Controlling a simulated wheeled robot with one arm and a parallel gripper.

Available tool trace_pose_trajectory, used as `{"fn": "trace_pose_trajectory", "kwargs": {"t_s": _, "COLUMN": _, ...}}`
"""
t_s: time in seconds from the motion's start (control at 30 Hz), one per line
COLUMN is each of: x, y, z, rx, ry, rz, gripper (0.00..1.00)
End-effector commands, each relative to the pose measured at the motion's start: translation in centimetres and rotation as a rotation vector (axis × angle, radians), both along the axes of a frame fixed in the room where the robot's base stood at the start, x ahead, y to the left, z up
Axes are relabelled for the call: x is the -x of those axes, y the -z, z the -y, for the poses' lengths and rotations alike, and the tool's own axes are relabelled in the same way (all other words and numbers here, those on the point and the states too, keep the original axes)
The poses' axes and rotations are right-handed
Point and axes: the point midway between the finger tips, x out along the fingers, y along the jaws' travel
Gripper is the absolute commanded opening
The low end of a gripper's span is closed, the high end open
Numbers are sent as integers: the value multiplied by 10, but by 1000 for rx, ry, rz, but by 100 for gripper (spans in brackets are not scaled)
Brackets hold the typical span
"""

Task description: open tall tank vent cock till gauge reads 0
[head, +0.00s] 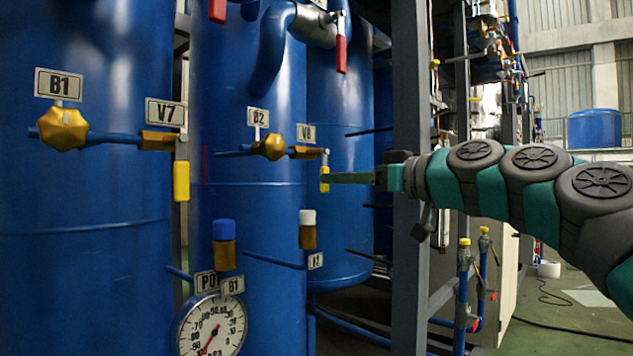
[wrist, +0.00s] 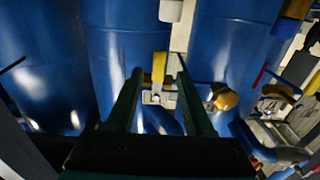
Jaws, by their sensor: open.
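My gripper (head: 326,178) is open at the yellow lever (head: 324,186) of the V8 cock, which hangs down. In the wrist view the fingers (wrist: 159,72) stand apart on both sides of a yellow lever (wrist: 159,65); I cannot tell whether they touch it. A second yellow lever (head: 181,181) hangs down at the V7 cock on the left. The round gauge (head: 211,328) sits low in the head view; its red needle points down-left, near the 90 mark. Which tank counts as the tall one cannot be told from these frames.
Blue tanks (head: 95,260) fill the left side. Brass knobs B1 (head: 62,128) and B2 (head: 271,147) stick out beside the cocks. Blue-capped (head: 223,230) and white-capped (head: 307,218) fittings stand below. A grey steel post (head: 411,280) rises behind my arm.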

Motion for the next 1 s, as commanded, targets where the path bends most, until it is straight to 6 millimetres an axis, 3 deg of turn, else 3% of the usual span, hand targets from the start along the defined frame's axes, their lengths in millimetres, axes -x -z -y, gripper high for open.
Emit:
{"fn": "trace_pose_trajectory", "kwargs": {"t_s": 0.23, "x": -10, "y": -2, "z": -9, "rx": -3, "ry": 3, "rz": 5, "gripper": 52}}
{"fn": "trace_pose_trajectory", "kwargs": {"t_s": 0.63, "x": -44, "y": -1, "z": -54, "rx": -2, "ry": 2, "rz": 4, "gripper": 52}}
{"fn": "trace_pose_trajectory", "kwargs": {"t_s": 1.0, "x": -48, "y": -2, "z": -60, "rx": -4, "ry": 2, "rz": 7, "gripper": 51}}
